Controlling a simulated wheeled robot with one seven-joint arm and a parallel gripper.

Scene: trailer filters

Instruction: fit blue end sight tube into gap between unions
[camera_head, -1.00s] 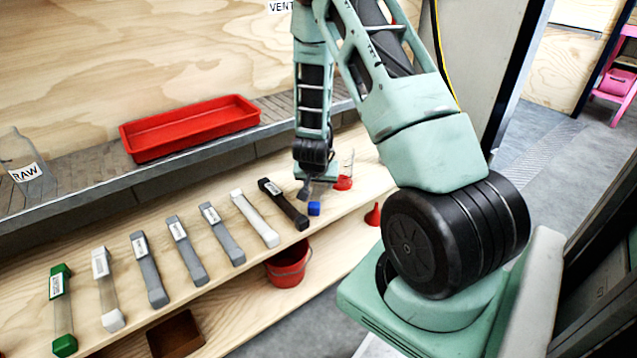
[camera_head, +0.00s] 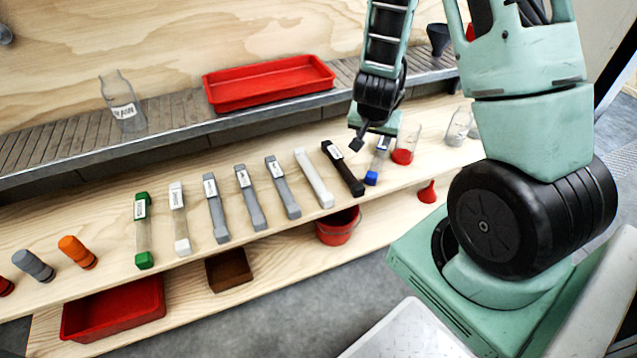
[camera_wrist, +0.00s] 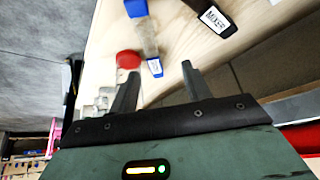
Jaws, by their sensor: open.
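The blue end sight tube (camera_head: 377,160) lies on the wooden shelf, at the right end of a row of tubes. It is a clear tube with blue ends and a white label. It also shows in the wrist view (camera_wrist: 148,38), running from a large blue end to a labelled blue end near the fingers. My gripper (camera_head: 357,141) is at the far end of this tube. In the wrist view, my gripper (camera_wrist: 158,75) is open, with its two fingers apart and nothing held between them. I cannot make out the gap between unions in these views.
A dark tube (camera_head: 343,168) labelled MIXER lies just left of the blue one. A jar with red contents (camera_head: 405,150) stands close to its right. A red tray (camera_head: 270,83) sits on the ledge behind, and a metal ledge edge (camera_head: 180,150) runs behind the row.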

